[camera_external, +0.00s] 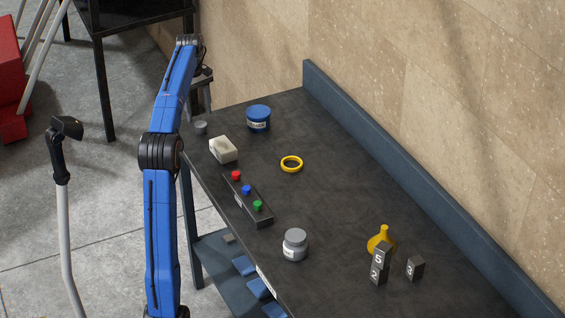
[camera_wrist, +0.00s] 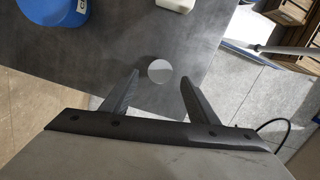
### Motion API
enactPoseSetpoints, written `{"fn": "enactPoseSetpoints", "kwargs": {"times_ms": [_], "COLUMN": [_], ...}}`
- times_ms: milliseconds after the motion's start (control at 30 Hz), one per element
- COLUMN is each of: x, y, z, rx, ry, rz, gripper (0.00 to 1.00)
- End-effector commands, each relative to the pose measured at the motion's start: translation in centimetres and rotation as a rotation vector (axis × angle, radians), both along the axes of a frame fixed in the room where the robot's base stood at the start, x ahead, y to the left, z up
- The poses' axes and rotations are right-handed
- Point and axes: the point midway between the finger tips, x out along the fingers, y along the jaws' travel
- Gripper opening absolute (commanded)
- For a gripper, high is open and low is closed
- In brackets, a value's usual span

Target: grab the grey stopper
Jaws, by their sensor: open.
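The grey stopper (camera_external: 200,127) is a small round piece at the far left corner of the dark table, close to the edge. In the wrist view the stopper (camera_wrist: 160,71) shows as a pale grey disc just beyond and between the fingertips. My gripper (camera_wrist: 159,77) is open, with a finger on each side of the disc and nothing held. In the external view my gripper (camera_external: 204,76) is small and partly hidden by the arm, above the far end of the table. How high it is over the stopper I cannot tell.
A blue tub (camera_external: 258,118) and a whitish block (camera_external: 223,150) stand near the stopper. A button box (camera_external: 248,201), yellow ring (camera_external: 291,164), grey jar (camera_external: 295,244), yellow flask (camera_external: 381,238) and numbered blocks (camera_external: 380,264) are farther along. A raised blue ledge (camera_external: 400,170) lines the wall side.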

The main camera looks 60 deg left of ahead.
Motion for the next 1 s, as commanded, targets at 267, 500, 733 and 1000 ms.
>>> {"fn": "enactPoseSetpoints", "kwargs": {"times_ms": [267,500,733,1000], "x": [0.0,0.1,0.1,0.1], "y": [-0.4,-0.7,-0.7,-0.6], "z": [-3.1,-5.2,-5.4,-5.4], "rx": [-0.001,0.000,0.001,0.000], "ry": [0.002,0.000,0.000,0.000], "rz": [0.000,-0.001,-0.001,0.000], "gripper": [0.54,0.54,0.54,0.13]}}
